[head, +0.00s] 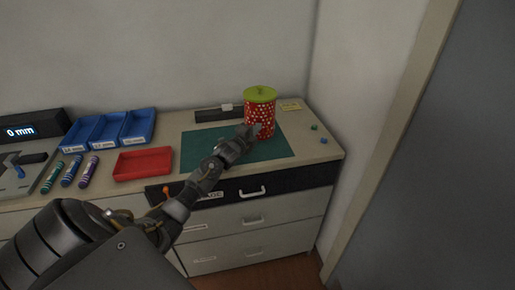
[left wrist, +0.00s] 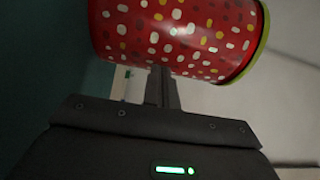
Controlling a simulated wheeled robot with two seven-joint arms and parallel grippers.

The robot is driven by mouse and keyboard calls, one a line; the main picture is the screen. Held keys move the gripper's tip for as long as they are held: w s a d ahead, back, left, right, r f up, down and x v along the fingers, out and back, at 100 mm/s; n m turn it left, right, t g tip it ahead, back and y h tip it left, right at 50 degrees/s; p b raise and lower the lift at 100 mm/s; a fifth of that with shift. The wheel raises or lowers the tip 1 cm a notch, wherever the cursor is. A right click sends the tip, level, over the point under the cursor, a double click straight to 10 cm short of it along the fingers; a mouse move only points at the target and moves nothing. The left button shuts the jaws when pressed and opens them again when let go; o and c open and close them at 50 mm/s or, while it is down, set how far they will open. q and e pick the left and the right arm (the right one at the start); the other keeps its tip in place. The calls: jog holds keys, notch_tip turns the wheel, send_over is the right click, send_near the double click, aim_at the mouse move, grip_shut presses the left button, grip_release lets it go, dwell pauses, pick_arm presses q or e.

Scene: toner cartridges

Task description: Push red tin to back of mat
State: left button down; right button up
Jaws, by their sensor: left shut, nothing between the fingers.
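A red tin (head: 260,115) with pale and yellow spots and a lime green lid stands upright on the dark green mat (head: 205,148), toward the mat's right back part. In the left wrist view the tin (left wrist: 175,35) fills the top, close in front of the fingers. My left gripper (head: 252,130) is shut and empty at the tin's front left side. Its fingers (left wrist: 162,85) reach to the tin in the left wrist view; whether they touch it I cannot tell. My right gripper is in neither view.
A black holder (head: 212,115) lies behind the mat, left of the tin. A red tray (head: 143,164), blue trays (head: 108,128) and several markers (head: 71,172) are left. A wall stands right.

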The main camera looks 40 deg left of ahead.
pick_arm(q)
jog(key=shift+s+d+p, duration=0.35)
jog(key=shift+d, duration=0.05)
jog(key=shift+s+d+r+p, duration=0.1)
jog(key=shift+s+d+p, duration=0.3)
jog(key=shift+s+d, duration=0.1)
jog(key=s, duration=0.1)
jog(key=s+d, duration=0.1)
jog(key=s+d+b, duration=0.1)
jog(key=shift+s+f, duration=0.1)
jog(key=shift+f, duration=0.2)
jog(key=s+b, duration=0.1)
jog(key=s, duration=0.6)
jog(key=shift+a+b, duration=0.1)
jog(key=shift+b, duration=0.2)
jog(key=shift+s+r, duration=0.2)
jog(key=shift+s, duration=0.1)
jog(key=shift+f, duration=0.1)
